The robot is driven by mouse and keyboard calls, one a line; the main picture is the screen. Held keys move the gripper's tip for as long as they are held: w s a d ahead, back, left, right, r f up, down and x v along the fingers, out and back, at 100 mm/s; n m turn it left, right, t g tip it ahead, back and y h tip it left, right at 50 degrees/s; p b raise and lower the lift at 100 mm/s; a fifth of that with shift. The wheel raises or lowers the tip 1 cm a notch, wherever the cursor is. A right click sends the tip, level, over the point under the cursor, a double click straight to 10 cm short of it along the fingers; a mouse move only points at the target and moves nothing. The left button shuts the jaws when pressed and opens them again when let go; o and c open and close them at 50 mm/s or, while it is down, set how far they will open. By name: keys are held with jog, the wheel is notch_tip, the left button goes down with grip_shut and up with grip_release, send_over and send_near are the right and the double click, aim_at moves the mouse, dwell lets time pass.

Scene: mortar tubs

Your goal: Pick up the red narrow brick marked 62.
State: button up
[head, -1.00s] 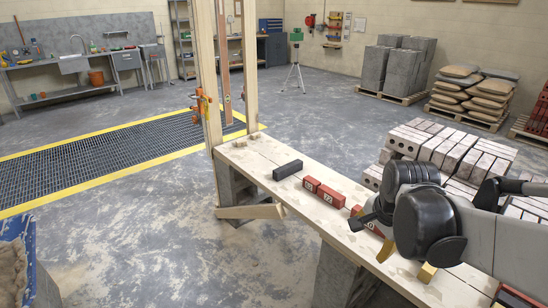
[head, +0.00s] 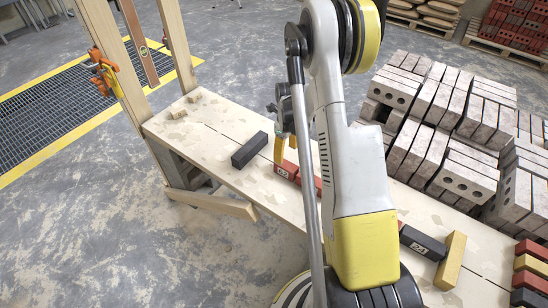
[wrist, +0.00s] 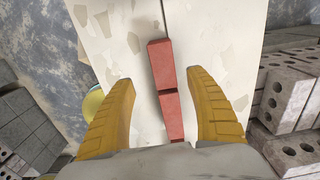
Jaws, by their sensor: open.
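A red narrow brick (head: 287,169) lies on the pale worktable (head: 222,119), its end carrying a white mark that looks like 62. A second red brick (head: 317,185) lies just to its right, partly behind my arm. In the wrist view two red bricks lie nearly end to end, a farther one (wrist: 161,62) and a nearer one (wrist: 172,115); their marks do not show there. My gripper (wrist: 161,78) is open and empty, one yellow finger on each side of the row. In the head view my gripper (head: 290,148) is at the left red brick, largely hidden by my arm.
A dark brick (head: 250,150) lies left of the red ones. Another dark brick (head: 422,242) and a yellow brick (head: 451,260) lie toward the right end. Wooden posts (head: 113,62) with orange clamps stand at the left end. Grey perforated bricks (head: 468,182) are stacked behind the table.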

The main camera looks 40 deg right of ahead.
aim_at(286, 165)
jog(key=f, duration=0.1)
jog(key=f+b, duration=0.1)
jog(key=f, duration=0.2)
jog(key=shift+s+f+b, duration=0.2)
jog(key=shift+s+b, duration=0.1)
jog(key=shift+s, duration=0.05)
jog(key=f+b, duration=0.1)
jog(key=f, duration=0.1)
jog(key=f+b, duration=0.1)
jog(key=f, duration=0.1)
jog(key=f+b, duration=0.1)
jog(key=f, duration=0.1)
jog(key=shift+w+d, duration=0.3)
jog(key=shift+w, duration=0.05)
jog(key=shift+r, duration=0.15)
grip_shut()
